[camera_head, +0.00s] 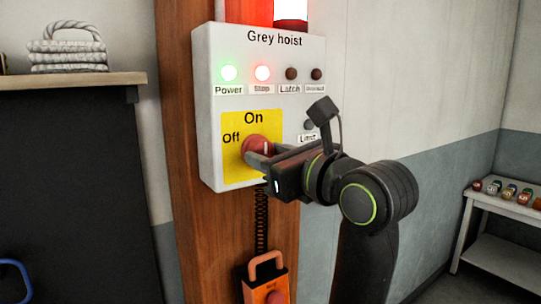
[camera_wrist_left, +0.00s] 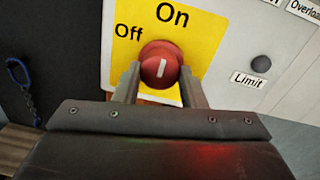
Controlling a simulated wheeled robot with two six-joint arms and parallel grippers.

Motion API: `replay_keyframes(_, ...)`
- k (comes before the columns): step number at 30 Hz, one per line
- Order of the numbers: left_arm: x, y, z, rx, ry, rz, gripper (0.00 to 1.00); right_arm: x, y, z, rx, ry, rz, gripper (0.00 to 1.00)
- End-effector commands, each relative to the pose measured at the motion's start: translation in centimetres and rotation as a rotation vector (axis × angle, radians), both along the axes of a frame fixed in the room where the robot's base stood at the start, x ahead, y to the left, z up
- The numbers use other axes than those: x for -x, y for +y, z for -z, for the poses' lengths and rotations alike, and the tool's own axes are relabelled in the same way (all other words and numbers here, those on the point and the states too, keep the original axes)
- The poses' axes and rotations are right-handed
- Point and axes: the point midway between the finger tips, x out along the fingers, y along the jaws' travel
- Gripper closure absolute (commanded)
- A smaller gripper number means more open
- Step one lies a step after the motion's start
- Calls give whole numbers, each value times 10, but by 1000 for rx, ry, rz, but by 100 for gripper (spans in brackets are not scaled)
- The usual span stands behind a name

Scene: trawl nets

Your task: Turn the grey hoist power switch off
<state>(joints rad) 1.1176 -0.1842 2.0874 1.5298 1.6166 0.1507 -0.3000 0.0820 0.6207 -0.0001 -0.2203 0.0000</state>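The grey hoist switch is a red round knob (camera_head: 257,146) on a yellow plate (camera_head: 234,171) marked On above and Off to the left. In the left wrist view the knob (camera_wrist_left: 160,52) has a white mark pointing up, toward On. My left gripper (camera_head: 258,156) is at the knob, with one finger on each side, and looks closed on its edges. The fingers also show in the left wrist view (camera_wrist_left: 160,78). The knob's base is partly hidden. My right gripper is out of view.
On the grey box (camera_head: 208,108), the green Power lamp (camera_head: 229,73) and red Stop lamp (camera_head: 262,73) are lit; the Latch lamp (camera_head: 291,73) is dark. An orange pendant (camera_head: 266,283) hangs below. A shelf (camera_head: 70,81) is left, a small table (camera_head: 505,199) right.

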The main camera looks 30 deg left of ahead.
Motion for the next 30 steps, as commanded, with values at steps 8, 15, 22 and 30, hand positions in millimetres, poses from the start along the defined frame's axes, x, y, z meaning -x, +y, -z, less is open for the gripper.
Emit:
replay_keyframes(8,0,0,0,5,-14,0,86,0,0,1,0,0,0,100)
replay_keyframes(15,0,0,1,41,-105,0,86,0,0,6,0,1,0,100)
replay_keyframes(22,0,0,1,113,-278,-1,86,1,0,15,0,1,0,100)
replay_keyframes(30,0,0,0,211,-515,1,86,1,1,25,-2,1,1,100)
